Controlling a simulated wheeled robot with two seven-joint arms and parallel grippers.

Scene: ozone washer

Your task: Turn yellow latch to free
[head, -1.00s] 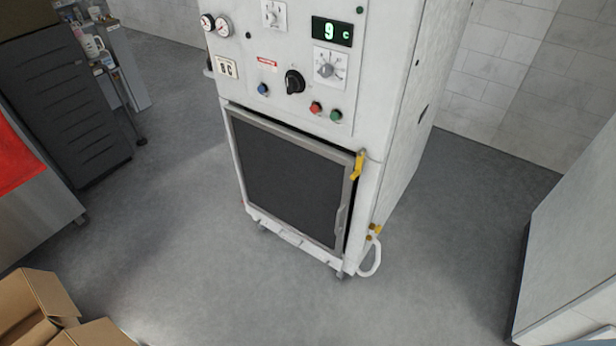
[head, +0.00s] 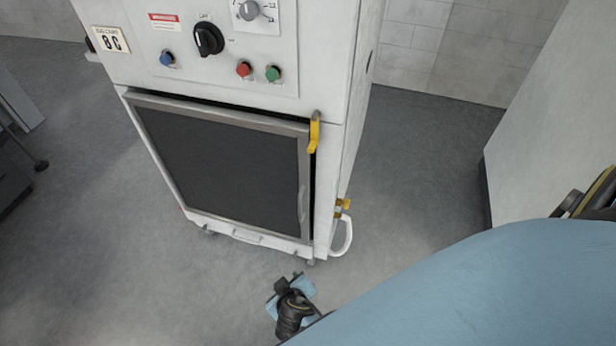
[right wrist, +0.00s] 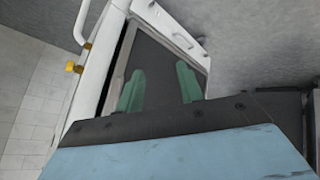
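The yellow latch (head: 314,133) sits at the upper right corner of the washer's dark door (head: 225,160), its handle hanging down over the door frame's edge. My right gripper (head: 293,284) is low in front of the washer, below the latch and apart from it. In the right wrist view its two green fingers (right wrist: 160,92) are spread apart with nothing between them, and the door and white frame show beyond. My left gripper is not in view.
The washer's control panel (head: 200,45) with knob and buttons is above the door. A pale cabinet (head: 530,130) stands at the right. Grey floor is open in front.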

